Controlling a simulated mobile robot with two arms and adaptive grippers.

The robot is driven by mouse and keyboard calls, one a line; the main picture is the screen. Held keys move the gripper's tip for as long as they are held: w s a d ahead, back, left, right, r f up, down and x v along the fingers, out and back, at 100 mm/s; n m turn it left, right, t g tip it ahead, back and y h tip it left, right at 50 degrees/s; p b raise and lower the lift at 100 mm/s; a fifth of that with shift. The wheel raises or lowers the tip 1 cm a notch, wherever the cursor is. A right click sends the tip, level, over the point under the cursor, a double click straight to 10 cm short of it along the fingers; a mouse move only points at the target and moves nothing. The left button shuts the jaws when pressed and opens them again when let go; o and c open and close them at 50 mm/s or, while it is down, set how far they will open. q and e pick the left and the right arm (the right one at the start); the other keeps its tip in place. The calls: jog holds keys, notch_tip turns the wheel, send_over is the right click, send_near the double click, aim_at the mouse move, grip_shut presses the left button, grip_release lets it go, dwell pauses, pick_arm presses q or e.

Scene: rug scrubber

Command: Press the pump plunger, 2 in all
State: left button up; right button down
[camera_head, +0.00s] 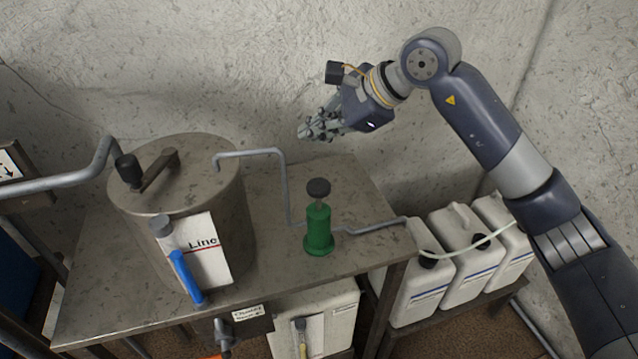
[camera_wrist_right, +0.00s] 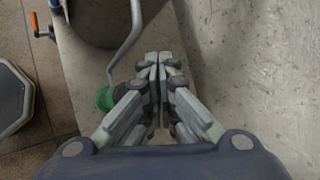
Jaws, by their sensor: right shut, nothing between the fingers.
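The green pump (camera_head: 319,230) stands upright on the metal table, with a dark round plunger knob (camera_head: 318,187) on a short stem above its body. My right gripper (camera_head: 303,132) is shut and empty, above and behind the pump near the back wall, not touching it. In the right wrist view, the shut fingers (camera_wrist_right: 156,60) are in the middle, and part of the green pump (camera_wrist_right: 105,98) shows to their left, partly hidden by the fingers. My left gripper is not in view.
A large metal tank (camera_head: 180,190) with a blue-handled lever (camera_head: 185,276) stands left on the table (camera_head: 110,310). A thin pipe (camera_head: 283,170) runs from the tank to the pump. White canisters (camera_head: 455,255) stand lower right. The wall is close behind my right gripper.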

jog(key=b, duration=0.4)
send_over(317, 188)
notch_tip(317, 188, down, 8)
jog(key=shift+r, duration=0.1)
jog(key=shift+f+b, duration=0.45)
jog(key=shift+f, duration=0.05)
dwell(1.1)
jog(key=shift+f+b, duration=0.45)
jog(key=shift+b, duration=0.15)
jog(key=shift+f+b, duration=1.8)
jog(key=shift+f, duration=0.2)
dwell(1.3)
jog(key=shift+r, duration=0.1)
jog(key=shift+r+p, duration=1.05)
jog(key=shift+r, duration=1.25)
